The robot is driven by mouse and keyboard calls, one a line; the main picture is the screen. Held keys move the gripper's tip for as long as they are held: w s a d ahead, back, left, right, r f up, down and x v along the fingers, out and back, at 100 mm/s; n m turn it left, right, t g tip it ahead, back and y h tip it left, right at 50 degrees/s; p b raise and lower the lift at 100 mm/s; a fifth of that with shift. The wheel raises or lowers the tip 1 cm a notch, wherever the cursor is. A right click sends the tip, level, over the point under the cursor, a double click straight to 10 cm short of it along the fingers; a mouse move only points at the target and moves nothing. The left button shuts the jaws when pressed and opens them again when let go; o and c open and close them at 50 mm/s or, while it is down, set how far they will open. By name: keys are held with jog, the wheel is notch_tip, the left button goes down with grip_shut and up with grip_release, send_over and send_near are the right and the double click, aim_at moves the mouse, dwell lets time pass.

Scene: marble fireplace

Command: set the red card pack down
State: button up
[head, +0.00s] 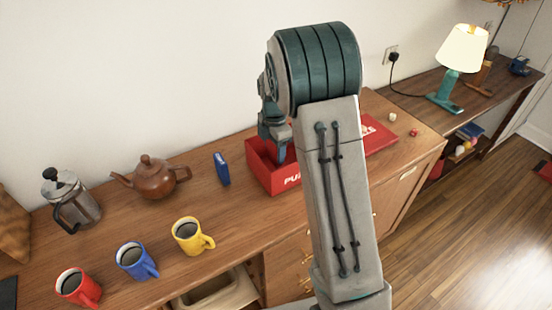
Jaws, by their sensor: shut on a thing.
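My gripper (277,146) is partly hidden behind my arm, pointing down at the open red box (272,178). Its fingertips are at or inside the box opening. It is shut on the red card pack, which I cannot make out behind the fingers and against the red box. The box stands on the wooden sideboard and has white lettering on its front. Its right part is covered by my arm. I cannot tell whether the pack touches the box floor.
A brown teapot (152,178), a French press (74,198) and red (78,286), blue (135,260) and yellow (190,236) mugs stand further left. A flat red lid (382,136) and two small dice lie right.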

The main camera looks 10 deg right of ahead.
aim_at(275, 160)
jog(key=shift+f, duration=2.6)
jog(key=o, duration=1)
